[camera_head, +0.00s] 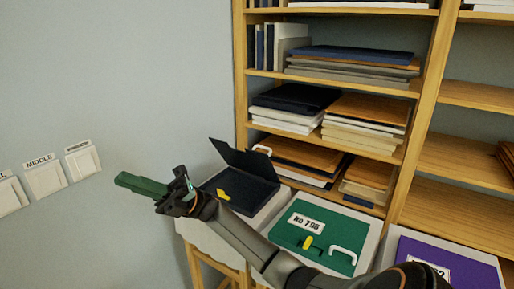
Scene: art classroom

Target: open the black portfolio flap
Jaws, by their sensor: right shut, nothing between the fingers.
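The black portfolio (256,189) lies on a pale box-like support, left of the green one. Its dark flap (243,158) stands raised and tilted, open from the body. A yellow piece (223,195) shows at its front left, and a white handle (262,150) shows behind the flap. My right gripper (130,181), with green fingers, is shut and empty. In the picture it is left of the portfolio, in front of the wall and apart from the flap. Its arm crosses in front of the portfolio's front edge. My left gripper is out of view.
A green portfolio (294,237) with a yellow latch and white handle, and a purple portfolio (468,261), lie to the right. Wooden shelves (437,60) with stacked folders stand behind. Labelled wall plates (83,162) are at left.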

